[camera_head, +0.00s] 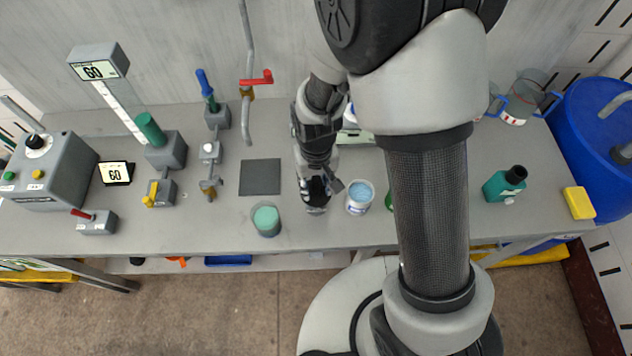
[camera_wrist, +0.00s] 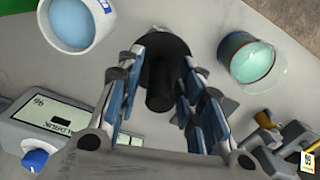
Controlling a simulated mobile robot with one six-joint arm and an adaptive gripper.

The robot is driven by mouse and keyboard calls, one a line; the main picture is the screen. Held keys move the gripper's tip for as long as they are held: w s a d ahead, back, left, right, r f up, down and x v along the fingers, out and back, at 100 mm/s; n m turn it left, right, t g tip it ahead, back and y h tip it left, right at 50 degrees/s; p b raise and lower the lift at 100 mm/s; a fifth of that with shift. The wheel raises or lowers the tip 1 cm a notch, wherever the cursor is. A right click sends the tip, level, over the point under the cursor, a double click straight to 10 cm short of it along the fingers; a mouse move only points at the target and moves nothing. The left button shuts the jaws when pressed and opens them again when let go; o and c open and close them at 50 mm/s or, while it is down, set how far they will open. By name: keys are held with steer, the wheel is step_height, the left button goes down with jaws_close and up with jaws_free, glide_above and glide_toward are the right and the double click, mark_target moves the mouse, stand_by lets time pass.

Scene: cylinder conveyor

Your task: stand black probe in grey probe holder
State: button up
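A black probe (camera_wrist: 160,92) shows in the wrist view as a dark cylinder with a wider dark round part beyond it. It lies between the two fingers of my gripper (camera_wrist: 167,55), whose tips are close to both sides of the wide part. Whether they touch it is unclear. In the head view my gripper (camera_head: 316,200) points down low over the bench, between a beaker and a jar. My arm hides much of the bench behind it. I cannot tell which grey part is the grey probe holder; a small grey piece (camera_wrist: 228,102) shows beside the right finger.
The beaker of green liquid (camera_head: 266,220) and the white jar with blue contents (camera_head: 359,197) stand close on either side. A dark square plate (camera_head: 260,177) lies behind the beaker. Grey blocks with valves and a green cylinder (camera_head: 151,129) stand left. A green bottle (camera_head: 504,185) stands right.

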steer(key=shift+o, duration=0.2)
step_height(320, 180, up, 11)
steer(key=shift+f, duration=0.1)
steer(key=shift+r, duration=0.6)
stand_by(0.4)
steer(key=shift+d+r, duration=0.2)
steer(key=shift+r, duration=0.15)
steer(key=s+d+r+m+t+b, duration=0.2)
steer(key=s+d+r+t+b, duration=0.2)
steer(key=s+d+r, duration=0.6)
steer(key=s+b, duration=0.1)
steer(key=s, duration=0.2)
steer(key=shift+s+d+t, duration=0.25)
steer(key=shift+s+t, duration=0.05)
steer(key=shift+r, duration=0.1)
stand_by(0.6)
